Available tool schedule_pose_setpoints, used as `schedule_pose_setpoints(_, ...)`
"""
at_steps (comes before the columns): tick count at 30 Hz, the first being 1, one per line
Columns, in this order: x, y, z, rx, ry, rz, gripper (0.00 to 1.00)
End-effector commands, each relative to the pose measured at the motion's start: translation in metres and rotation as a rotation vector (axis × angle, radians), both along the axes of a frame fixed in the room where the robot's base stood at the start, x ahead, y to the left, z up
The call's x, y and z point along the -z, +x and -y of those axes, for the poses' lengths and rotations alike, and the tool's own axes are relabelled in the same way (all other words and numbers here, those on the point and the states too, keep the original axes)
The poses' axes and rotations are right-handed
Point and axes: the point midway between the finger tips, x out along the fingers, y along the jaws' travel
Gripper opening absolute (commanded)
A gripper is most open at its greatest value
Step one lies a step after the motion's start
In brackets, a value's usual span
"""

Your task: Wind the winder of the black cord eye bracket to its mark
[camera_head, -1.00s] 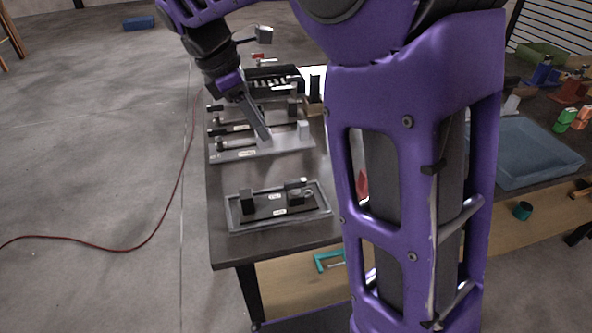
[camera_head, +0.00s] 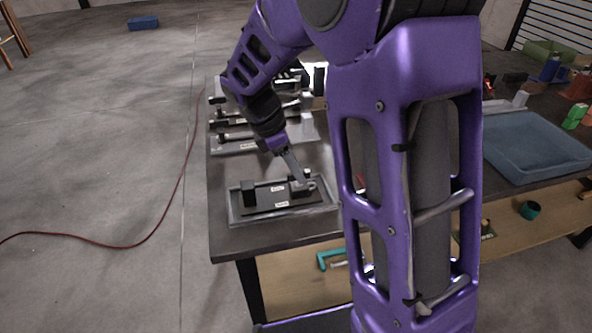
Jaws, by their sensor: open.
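A grey tray (camera_head: 238,218) lies at the front of the dark table. In it is a dark plate with black blocks, a bar between them and small white labels; it may be the black cord eye bracket (camera_head: 249,194), but the labels are too small to read. A small light ring-like part (camera_head: 310,184) shows at the right end, perhaps the winder; its mark cannot be made out. My gripper (camera_head: 301,180) points down at this right end, very close to the block there. Whether it touches cannot be told. The fingers are open; the gap hardly shows.
Behind, more fixtures with rods and blocks stand on a light plate (camera_head: 232,149), partly hidden by my arm. A blue bin (camera_head: 535,150) and coloured parts are on the right-hand table. A red cord (camera_head: 150,237) lies on the floor. Bare tabletop (camera_head: 222,171) surrounds the tray.

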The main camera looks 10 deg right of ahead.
Motion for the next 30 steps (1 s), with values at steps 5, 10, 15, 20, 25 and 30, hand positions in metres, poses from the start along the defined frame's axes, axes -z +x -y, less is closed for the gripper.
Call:
schedule_pose_setpoints(5, 0.0045, 0.0002, 0.0021, 0.001, 0.0, 0.001, 0.44)
schedule_pose_setpoints(10, 0.0044, 0.0001, 0.002, 0.001, 0.0, 0.001, 0.44)
schedule_pose_setpoints(15, 0.0043, 0.0001, 0.002, 0.001, 0.0, 0.001, 0.15)
schedule_pose_setpoints(20, 0.0042, 0.0001, 0.0019, 0.001, 0.0, 0.001, 0.0)
schedule_pose_setpoints(25, 0.0042, 0.0001, 0.0019, 0.0, 0.0, 0.001, 0.0)
schedule_pose_setpoints(30, 0.0035, 0.0002, 0.0018, 0.011, 0.0, 0.0, 0.0)
